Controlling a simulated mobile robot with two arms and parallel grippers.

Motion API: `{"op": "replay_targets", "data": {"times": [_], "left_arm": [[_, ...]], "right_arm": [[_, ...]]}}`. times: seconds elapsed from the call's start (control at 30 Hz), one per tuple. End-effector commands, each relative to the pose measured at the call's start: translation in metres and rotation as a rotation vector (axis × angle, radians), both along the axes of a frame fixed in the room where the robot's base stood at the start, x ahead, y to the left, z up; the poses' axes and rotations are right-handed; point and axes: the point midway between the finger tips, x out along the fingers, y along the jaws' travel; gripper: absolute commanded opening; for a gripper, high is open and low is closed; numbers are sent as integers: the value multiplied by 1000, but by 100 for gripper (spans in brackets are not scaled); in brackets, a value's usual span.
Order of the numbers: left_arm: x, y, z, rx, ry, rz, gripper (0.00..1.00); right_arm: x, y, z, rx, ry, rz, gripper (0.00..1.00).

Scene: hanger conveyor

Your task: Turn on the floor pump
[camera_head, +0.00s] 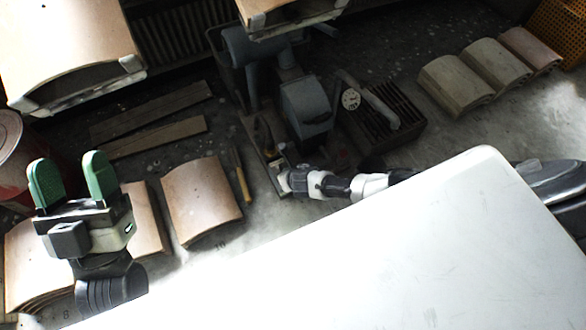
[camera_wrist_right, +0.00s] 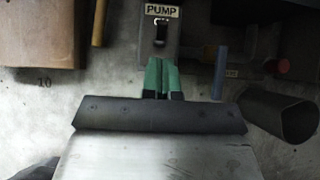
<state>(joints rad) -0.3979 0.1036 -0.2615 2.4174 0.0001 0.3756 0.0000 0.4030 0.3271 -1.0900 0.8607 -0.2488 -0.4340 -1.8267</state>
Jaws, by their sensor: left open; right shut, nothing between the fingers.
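The floor pump (camera_head: 306,108) is a blue-grey machine standing on the floor at the upper middle of the head view. In the right wrist view a grey switch box (camera_wrist_right: 174,48) carries a PUMP label (camera_wrist_right: 162,11). A small dark switch (camera_wrist_right: 160,31) sits just below that label. My right gripper (camera_wrist_right: 161,76) has its green fingertips together, empty, in line with the box and below the switch in the picture. I cannot tell whether they touch the box. My left gripper (camera_head: 74,178) is open and empty at the left of the head view, far from the pump.
A large white surface (camera_head: 400,250) fills the lower right of the head view. Curved tan panels (camera_head: 201,198) lie at left, and grey ones (camera_head: 455,85) at upper right. A yellow-handled tool (camera_head: 243,185) lies near the pump. A dark grated box (camera_head: 385,115) stands beside it.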

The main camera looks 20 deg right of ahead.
Motion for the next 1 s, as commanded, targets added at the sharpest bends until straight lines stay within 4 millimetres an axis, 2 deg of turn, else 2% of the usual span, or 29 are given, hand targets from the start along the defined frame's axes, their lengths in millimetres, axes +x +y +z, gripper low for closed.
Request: {"op": "replay_targets", "data": {"times": [0.2,0.5,0.77,1.0], "left_arm": [[22,-1,-22,77,263,15,59],[37,3,-66,177,628,36,59],[32,12,-106,257,944,52,59],[12,23,-141,327,1238,67,59]], "right_arm": [[-6,-3,15,-1,1,-2,0],[-13,-3,34,-1,0,-1,0],[-19,-3,51,1,1,-1,0],[-25,-3,68,1,0,-1,0]]}}
